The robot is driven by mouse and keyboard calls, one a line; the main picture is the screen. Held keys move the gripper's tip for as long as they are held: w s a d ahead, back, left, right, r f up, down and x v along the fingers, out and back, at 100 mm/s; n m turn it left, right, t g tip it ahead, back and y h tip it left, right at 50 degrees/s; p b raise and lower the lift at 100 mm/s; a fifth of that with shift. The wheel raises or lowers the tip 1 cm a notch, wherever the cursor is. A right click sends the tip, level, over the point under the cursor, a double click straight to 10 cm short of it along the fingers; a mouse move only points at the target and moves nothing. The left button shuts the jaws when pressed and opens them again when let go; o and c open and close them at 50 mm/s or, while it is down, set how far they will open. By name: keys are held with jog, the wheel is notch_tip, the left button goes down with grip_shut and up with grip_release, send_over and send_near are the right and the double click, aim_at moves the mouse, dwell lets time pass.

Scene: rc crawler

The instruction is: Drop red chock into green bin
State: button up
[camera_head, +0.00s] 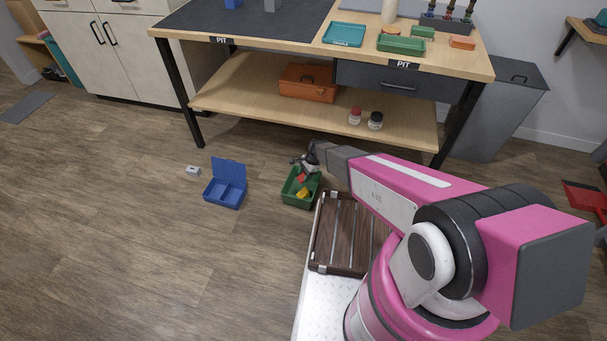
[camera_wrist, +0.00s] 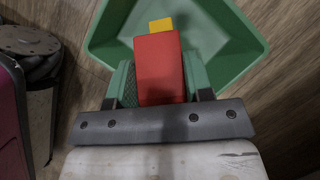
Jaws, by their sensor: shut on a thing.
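The red chock (camera_wrist: 159,68) is a red block between the two fingers of my gripper (camera_wrist: 160,85), which is shut on it. In the wrist view it hangs over the green bin (camera_wrist: 247,45). The open green bin (camera_head: 290,198) stands on the floor in the head view, beside my base. My gripper (camera_head: 302,167) is above the bin there, and the red chock (camera_head: 302,178) shows small beneath it. A yellow piece (camera_head: 303,194) appears in the bin; it also shows in the wrist view (camera_wrist: 160,24), partly hidden behind the chock. The chock's exact height above the bin is unclear.
A blue box (camera_head: 224,196) with its lid open and a small white item (camera_head: 193,171) are on the floor to the left. A wooden workbench (camera_head: 235,98) stands behind, with an orange toolbox (camera_head: 308,84) on its shelf.

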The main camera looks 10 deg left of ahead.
jog(key=shift+f, duration=2.45)
jog(key=o, duration=1)
jog(key=v, duration=1.1)
jog(key=shift+f, duration=0.1)
